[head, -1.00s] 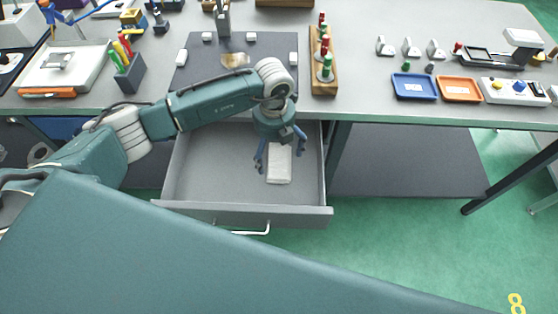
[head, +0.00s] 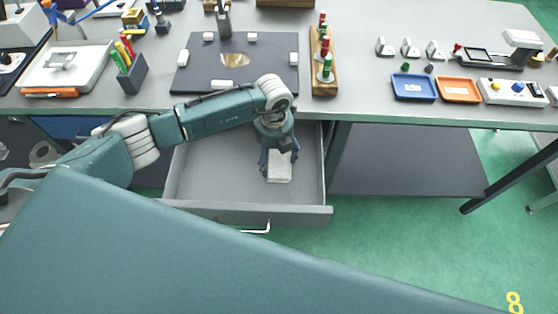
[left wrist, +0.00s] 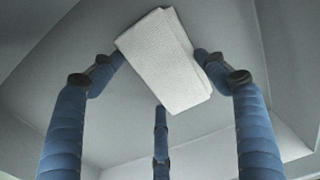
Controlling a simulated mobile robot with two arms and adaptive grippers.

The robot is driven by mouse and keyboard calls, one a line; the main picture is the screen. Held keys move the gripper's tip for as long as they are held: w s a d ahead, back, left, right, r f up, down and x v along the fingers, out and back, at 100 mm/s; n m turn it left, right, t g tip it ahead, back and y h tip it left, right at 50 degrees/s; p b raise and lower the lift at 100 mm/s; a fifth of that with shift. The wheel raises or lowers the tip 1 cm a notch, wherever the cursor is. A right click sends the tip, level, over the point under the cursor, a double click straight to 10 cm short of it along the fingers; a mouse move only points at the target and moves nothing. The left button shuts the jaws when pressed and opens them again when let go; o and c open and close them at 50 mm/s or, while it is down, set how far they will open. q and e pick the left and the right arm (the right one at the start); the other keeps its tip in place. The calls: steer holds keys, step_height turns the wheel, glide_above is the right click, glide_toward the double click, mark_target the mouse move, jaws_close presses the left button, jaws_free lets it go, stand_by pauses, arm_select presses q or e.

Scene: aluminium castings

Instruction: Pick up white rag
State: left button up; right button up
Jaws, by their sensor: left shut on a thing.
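The white rag (head: 280,174) is a folded, flat rectangle in the open grey drawer (head: 190,208). My left gripper (head: 279,160) is over the drawer, pointing down, with its blue fingers shut on the rag. In the left wrist view the rag (left wrist: 168,62) lies between the fingertips of the left gripper (left wrist: 160,68), slightly turned, with a finger on each side and a third below. Whether the rag is clear of the drawer floor cannot be told. My right gripper is not in view.
On the bench are a dark plate (head: 195,70), a wooden rack (head: 322,85), a blue tray (head: 414,88) and an orange tray (head: 459,90). The rest of the drawer is empty.

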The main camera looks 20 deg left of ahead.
mark_target(275, 160)
arm_select(q)
step_height(275, 160, up, 20)
steer(key=b, duration=0.2)
stand_by(0.4)
